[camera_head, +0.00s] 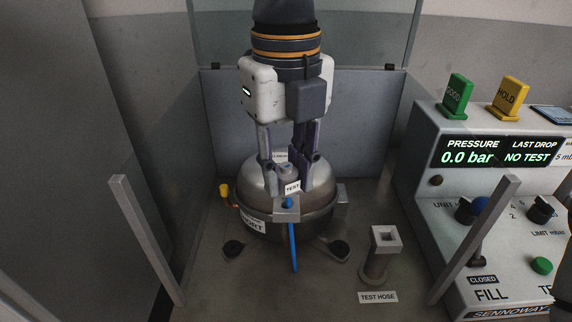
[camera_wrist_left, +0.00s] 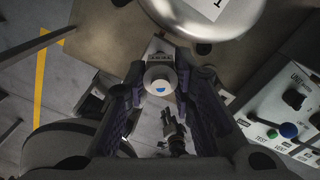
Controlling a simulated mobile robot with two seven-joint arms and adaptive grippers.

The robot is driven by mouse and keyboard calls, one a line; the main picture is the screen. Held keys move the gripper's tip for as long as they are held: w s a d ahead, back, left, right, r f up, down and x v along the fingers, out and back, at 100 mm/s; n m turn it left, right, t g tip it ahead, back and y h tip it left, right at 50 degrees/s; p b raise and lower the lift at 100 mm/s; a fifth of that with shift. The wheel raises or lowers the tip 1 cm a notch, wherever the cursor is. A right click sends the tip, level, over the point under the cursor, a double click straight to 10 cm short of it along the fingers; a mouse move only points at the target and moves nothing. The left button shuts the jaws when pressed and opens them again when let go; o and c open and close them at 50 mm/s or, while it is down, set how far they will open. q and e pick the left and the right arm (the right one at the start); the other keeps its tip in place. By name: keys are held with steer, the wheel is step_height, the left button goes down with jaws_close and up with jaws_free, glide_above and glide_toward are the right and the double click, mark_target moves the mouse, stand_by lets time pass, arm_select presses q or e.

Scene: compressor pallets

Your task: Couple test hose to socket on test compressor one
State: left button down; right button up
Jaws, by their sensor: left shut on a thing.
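The test compressor (camera_head: 252,185) is a shiny metal dome on dark feet, standing in the bay with a label ending in "ORT" on its front. My left gripper (camera_head: 290,172) points down in front of the dome and is shut on the test hose's grey end piece, tagged "TEST" (camera_head: 292,187). The blue hose (camera_head: 293,250) hangs below a grey block (camera_head: 287,208) there. In the left wrist view, the round pale end piece (camera_wrist_left: 160,78) sits between the fingers (camera_wrist_left: 160,92), beside the compressor dome (camera_wrist_left: 212,14). I cannot tell whether it touches a socket.
An empty hose stand (camera_head: 381,262) is at the right, behind a "TEST HOSE" label (camera_head: 378,297). The test panel (camera_head: 500,200) reads 0.0 bar, NO TEST. Upright posts (camera_head: 148,240) and (camera_head: 475,240) flank the bay's open front.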

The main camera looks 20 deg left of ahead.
mark_target(286, 166)
arm_select(q)
steer(key=shift+f, duration=1.2)
steer(key=c, duration=1.3)
jaws_free()
step_height(286, 166, up, 12)
steer(key=shift+r, duration=0.1)
